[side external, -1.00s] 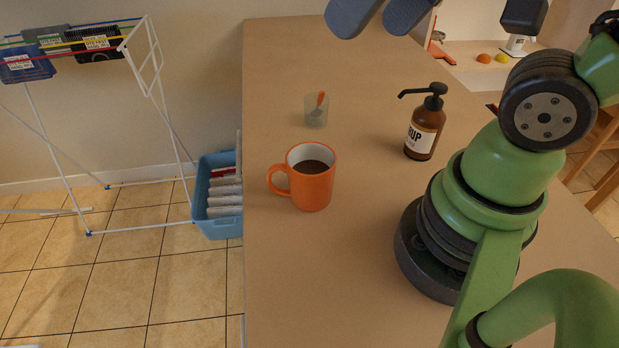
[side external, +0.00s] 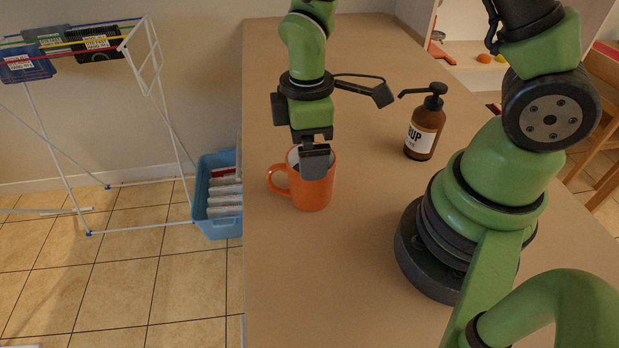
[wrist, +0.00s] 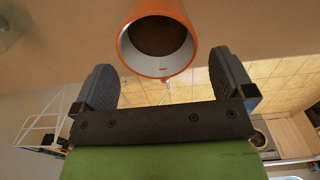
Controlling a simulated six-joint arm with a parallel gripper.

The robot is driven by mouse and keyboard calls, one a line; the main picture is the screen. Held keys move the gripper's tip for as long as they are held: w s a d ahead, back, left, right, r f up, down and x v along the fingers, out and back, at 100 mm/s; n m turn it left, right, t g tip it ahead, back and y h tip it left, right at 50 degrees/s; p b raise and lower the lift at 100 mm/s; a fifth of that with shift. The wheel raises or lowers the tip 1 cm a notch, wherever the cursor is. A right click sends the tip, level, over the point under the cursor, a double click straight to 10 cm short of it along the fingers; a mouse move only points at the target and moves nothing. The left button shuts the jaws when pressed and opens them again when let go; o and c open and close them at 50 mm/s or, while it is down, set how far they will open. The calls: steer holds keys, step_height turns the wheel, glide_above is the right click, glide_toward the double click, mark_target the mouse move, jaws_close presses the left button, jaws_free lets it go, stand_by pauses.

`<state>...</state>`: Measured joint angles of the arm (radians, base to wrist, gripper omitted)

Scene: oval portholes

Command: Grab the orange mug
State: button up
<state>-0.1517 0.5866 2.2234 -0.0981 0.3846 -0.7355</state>
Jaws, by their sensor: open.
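The orange mug (side external: 315,192) stands upright on the table, with its handle to the left in the side view. It has a white inside and holds a dark brown drink. My gripper (side external: 316,170) points down over the mug and hides part of its rim in the side view. In the wrist view the mug (wrist: 158,68) shows its open top ahead, between my open gripper's fingers (wrist: 165,82). The fingers are spread to either side of it.
A brown pump bottle (side external: 424,130) stands to the right of the mug on the table (side external: 330,280). A blue crate (side external: 216,205) is on the floor left of the table edge. The table in front of the mug is clear.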

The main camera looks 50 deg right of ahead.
steer(key=shift+s+d+f, duration=0.1)
steer(key=shift+f, duration=1.5)
steer(key=shift+d+f, duration=0.1)
steer(key=shift+f, duration=1.45)
steer(key=c, duration=1)
